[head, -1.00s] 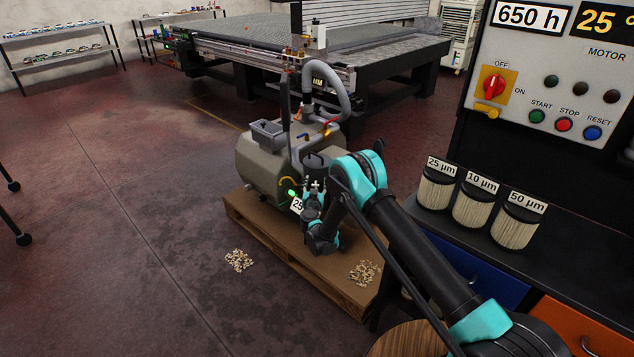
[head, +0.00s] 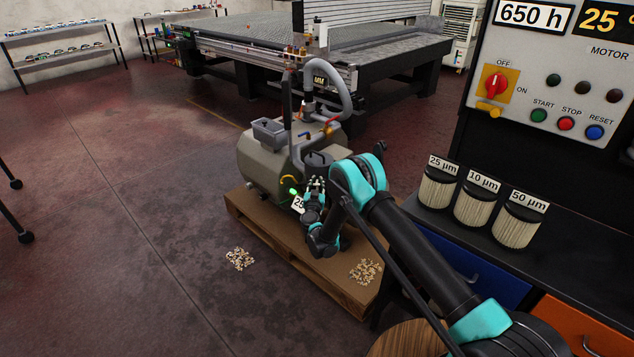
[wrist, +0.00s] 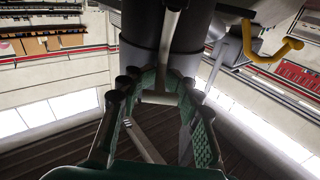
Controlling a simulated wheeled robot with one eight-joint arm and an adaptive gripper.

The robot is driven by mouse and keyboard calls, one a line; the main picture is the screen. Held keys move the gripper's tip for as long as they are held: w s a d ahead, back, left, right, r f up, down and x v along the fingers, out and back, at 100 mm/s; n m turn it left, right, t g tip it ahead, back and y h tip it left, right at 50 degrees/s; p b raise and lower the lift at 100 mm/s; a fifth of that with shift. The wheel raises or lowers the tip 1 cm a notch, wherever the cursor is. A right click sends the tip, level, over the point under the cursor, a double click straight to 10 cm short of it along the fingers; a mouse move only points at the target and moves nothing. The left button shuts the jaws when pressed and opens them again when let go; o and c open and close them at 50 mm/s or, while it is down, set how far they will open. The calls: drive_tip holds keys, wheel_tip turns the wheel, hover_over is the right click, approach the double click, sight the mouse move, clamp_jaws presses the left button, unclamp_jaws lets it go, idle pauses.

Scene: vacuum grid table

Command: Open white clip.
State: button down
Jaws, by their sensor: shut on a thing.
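The white clip (wrist: 170,40) is a pale narrow bar with a wider lower end, against the dark filter housing in the wrist view. My gripper (wrist: 155,88) has its green-padded fingers on either side of the clip's lower end and is shut on it. In the head view my gripper (head: 315,186) is at the front right of the pump, just below the dark round housing (head: 318,160). The clip itself is too small and covered to make out there.
The grey-green pump tank (head: 262,168) stands on a wooden pallet (head: 262,226). A yellow handle (wrist: 275,52) sticks out right of the housing. Filter cartridges (head: 476,199) stand on the bench at right. Chip piles lie on floor and pallet.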

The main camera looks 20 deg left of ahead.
drive_tip(key=shift+s+d+t, duration=0.1)
drive_tip(key=shift+s+t, duration=0.1)
drive_tip(key=shift+t, duration=0.2)
drive_tip(key=c, duration=1)
unclamp_jaws()
drive_tip(key=shift+r+y, duration=0.15)
drive_tip(key=shift+y, duration=0.15)
wheel_tip(320, 180, up, 10)
drive_tip(key=shift+f, duration=0.1)
